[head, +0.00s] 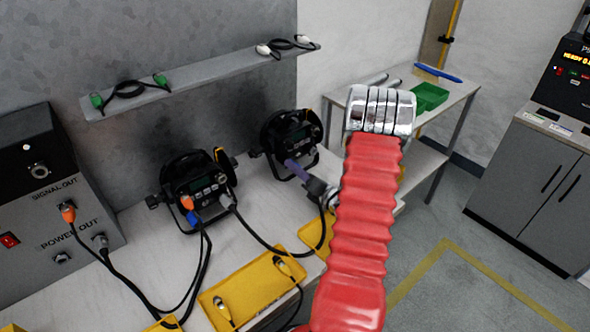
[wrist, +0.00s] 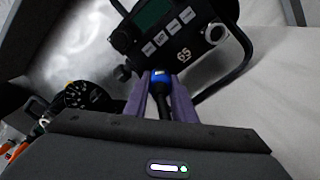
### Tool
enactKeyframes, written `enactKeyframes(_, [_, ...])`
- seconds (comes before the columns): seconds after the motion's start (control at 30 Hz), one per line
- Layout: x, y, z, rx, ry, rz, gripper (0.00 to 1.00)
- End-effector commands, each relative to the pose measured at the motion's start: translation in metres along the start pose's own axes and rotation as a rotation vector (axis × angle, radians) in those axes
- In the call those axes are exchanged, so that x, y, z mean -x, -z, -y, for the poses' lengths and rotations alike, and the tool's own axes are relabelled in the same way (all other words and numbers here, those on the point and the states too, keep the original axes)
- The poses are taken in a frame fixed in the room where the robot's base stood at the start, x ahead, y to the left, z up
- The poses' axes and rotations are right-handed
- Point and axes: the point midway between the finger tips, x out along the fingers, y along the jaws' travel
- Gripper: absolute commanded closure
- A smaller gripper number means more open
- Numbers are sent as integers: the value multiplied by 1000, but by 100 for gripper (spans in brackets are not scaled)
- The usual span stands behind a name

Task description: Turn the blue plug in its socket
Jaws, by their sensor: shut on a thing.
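My gripper (head: 297,169) is at the front of the right par can (head: 290,135) in the head view. In the wrist view its two purple fingers (wrist: 160,88) are shut on a blue plug (wrist: 160,78), one on each side. A black cable runs back from the plug between the fingers. The plug's front end points at the lower edge of the par can's panel (wrist: 165,28). The socket is hidden, and I cannot tell how far in the plug is. In the head view the fingers hide this plug.
The left par can (head: 196,185) carries an orange plug (head: 187,202) and another blue plug (head: 193,221). Yellow trays (head: 236,290) with cables lie on the bench's front. Cables loop over the bench. A shelf (head: 200,78) spans the wall above.

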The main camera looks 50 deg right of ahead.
Motion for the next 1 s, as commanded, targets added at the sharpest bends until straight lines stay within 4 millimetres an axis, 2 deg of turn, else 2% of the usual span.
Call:
enactKeyframes(0.47, [1, 0, 2, -2, 4, 2, 100])
enactKeyframes(0.5, [1, 0, 2, -2, 4, 1, 74])
enactKeyframes(0.77, [0, 0, 1, -1, 2, 0, 56])
enactKeyframes(1.0, [0, 0, 0, -1, 1, 0, 55])
